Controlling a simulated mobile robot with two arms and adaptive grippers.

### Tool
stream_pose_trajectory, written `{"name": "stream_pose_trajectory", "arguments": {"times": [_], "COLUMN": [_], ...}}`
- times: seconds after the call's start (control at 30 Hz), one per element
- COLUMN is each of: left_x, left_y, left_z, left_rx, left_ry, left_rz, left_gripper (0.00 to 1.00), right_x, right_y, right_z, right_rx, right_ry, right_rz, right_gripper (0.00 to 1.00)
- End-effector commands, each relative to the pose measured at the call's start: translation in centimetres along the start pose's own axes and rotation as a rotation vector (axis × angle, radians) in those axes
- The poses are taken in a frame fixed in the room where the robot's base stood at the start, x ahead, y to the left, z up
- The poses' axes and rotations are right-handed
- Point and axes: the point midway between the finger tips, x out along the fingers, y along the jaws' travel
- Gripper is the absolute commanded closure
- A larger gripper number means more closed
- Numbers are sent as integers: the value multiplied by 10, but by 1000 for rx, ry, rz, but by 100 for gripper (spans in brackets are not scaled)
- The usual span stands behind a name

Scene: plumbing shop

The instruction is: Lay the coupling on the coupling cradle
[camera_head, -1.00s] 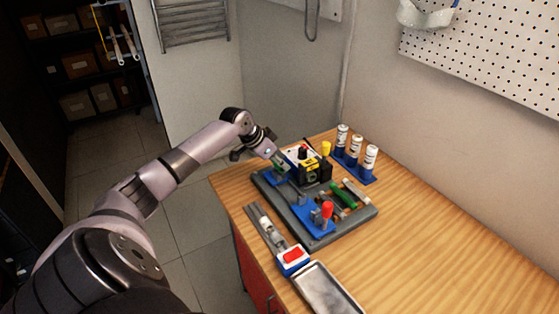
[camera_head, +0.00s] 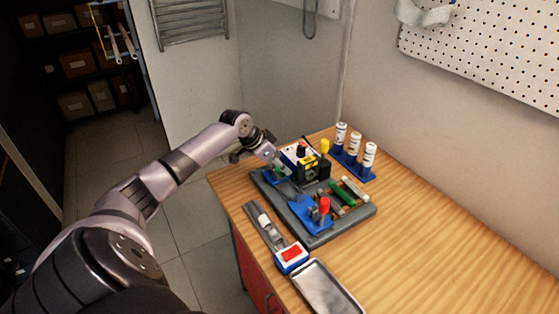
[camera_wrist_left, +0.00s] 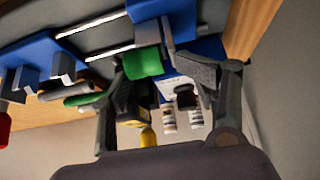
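A short green cylinder, which looks like the coupling (camera_head: 282,171), is at the blue holder on the far left corner of the grey fixture plate (camera_head: 317,238). In the left wrist view the green coupling (camera_wrist_left: 143,62) is beside a blue block with grey metal parts (camera_wrist_left: 160,10), likely the cradle. I cannot tell how it is seated. My left gripper (camera_head: 270,160) is just beyond it; in the left wrist view the fingers (camera_wrist_left: 155,72) are apart, with the coupling in front of them, nearer the left finger. My right gripper is not in view.
Bottles (camera_head: 355,146) stand behind. The right of the bench is clear.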

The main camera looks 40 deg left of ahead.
Motion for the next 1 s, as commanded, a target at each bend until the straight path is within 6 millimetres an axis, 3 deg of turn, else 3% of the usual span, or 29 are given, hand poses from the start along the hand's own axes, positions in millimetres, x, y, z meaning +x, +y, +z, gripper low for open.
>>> {"name": "stream_pose_trajectory", "arguments": {"times": [0.03,0.67,0.83,1.0], "left_x": [4,-3,-24,-62], "left_y": [2,0,-2,-1], "left_z": [8,2,2,3], "left_rx": [-2,1,3,4], "left_ry": [-18,-4,-5,-8], "left_rz": [7,-1,-3,-3], "left_gripper": [48,48,48,48], "right_x": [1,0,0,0], "right_y": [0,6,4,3], "right_z": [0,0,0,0], "right_rx": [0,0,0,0], "right_ry": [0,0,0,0], "right_rz": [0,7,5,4], "right_gripper": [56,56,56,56]}}
